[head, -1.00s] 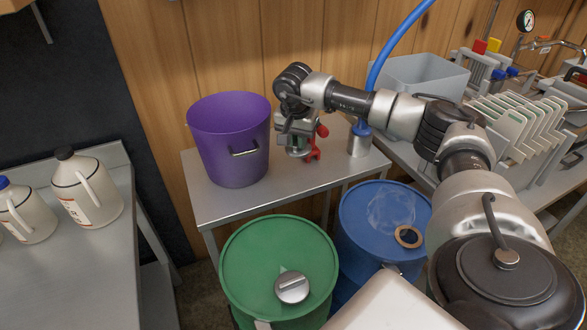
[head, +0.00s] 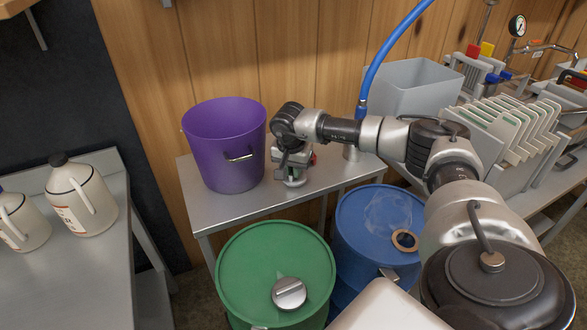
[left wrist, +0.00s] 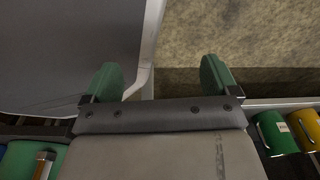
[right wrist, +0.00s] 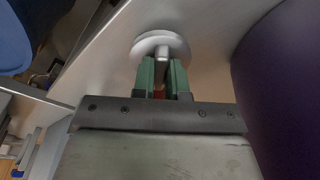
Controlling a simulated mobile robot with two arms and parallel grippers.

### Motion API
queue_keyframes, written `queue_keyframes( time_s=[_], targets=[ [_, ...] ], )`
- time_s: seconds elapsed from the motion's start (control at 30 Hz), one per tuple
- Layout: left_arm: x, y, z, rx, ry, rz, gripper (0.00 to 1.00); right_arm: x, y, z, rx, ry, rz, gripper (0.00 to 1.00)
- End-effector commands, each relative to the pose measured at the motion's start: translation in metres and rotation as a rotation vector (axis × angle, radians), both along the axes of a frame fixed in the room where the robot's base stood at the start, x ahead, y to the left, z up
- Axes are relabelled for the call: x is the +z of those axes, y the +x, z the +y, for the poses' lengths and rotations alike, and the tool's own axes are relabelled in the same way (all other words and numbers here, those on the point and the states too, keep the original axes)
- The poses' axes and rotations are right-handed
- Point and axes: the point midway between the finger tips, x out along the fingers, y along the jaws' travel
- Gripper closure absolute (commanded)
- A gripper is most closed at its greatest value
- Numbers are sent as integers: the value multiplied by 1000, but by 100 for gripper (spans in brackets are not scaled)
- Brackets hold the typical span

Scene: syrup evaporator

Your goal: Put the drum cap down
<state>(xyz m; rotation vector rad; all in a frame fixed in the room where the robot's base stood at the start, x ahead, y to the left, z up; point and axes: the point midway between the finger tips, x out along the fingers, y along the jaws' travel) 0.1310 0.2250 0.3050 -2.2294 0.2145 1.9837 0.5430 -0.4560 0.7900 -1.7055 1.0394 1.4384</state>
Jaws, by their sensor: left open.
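The drum cap (head: 294,180) is a grey round disc with a raised grip bar. It is at the top of the small metal table, right of the purple bucket; whether it fully touches the tabletop is hard to tell. My right gripper (right wrist: 162,72) has its green fingers closed on the bar, with the cap (right wrist: 148,44) beyond them. The blue drum (head: 355,225) has an uncovered opening with a tan ring (head: 405,240). The green drum (head: 250,260) has its own grey cap (head: 289,293). My left gripper (left wrist: 159,80) is open and empty; the head view does not show it.
The purple bucket (head: 222,150) stands close left of my right gripper on the metal table (head: 215,208). A grey bin (head: 410,85) and a blue hose (head: 385,45) are to the right. White jugs (head: 82,195) stand on the left bench. Part of the table's front is bare.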

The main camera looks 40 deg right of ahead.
Motion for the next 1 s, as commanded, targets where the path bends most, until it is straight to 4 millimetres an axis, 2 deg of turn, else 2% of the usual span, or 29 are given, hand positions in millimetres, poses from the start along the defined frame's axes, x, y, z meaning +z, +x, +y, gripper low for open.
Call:
queue_keyframes(
  time_s=[0.03, 0.17, 0.5, 0.63, 0.8, 1.0],
  targets=[
    [1, 2, 0, 0, -1, -3, 11, 0, 0, 0, 0, 0, 0, 79],
    [2, 4, -1, 0, -1, -7, 11, 0, 0, 0, 0, 0, 0, 62],
    [3, 3, -1, 0, -2, -11, 11, 6, 0, 1, 1, 1, -2, 62],
    [1, -5, 1, 0, 0, -1, 11, 27, -1, 4, 3, 1, -4, 62],
    [-2, -17, 3, -2, 1, 10, 11, 65, -4, 10, 1, 0, -5, 62],
    [-4, -26, 5, -4, 2, 14, 11, 102, -7, 15, 1, 0, -3, 62]
  ],
)
